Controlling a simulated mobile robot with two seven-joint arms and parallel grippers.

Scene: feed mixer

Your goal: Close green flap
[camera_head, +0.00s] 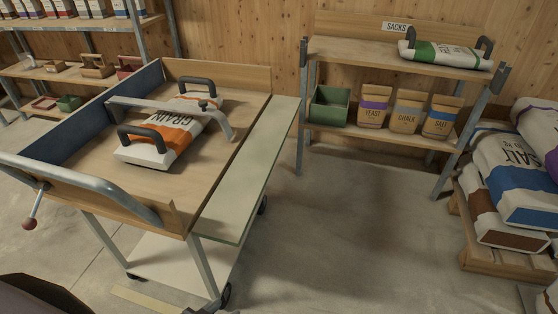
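The pale green flap (232,200) runs along the right side of the wooden cart (222,141). It is folded outward and lies about level, sticking out past the cart's edge toward the aisle. On the cart bed lies a white and orange GRAIN sack (176,134) with dark handles, and a grey metal bar (150,106) crosses over it. The blue side panel (90,116) on the cart's left stands upright. Neither of my grippers can be made out in the head view.
A wooden rack (403,58) with a green-striped sack (440,55), a green bin (330,106) and paper bags stands behind right. SALT sacks (510,170) are stacked on a pallet at the far right. The floor (350,230) right of the flap is clear.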

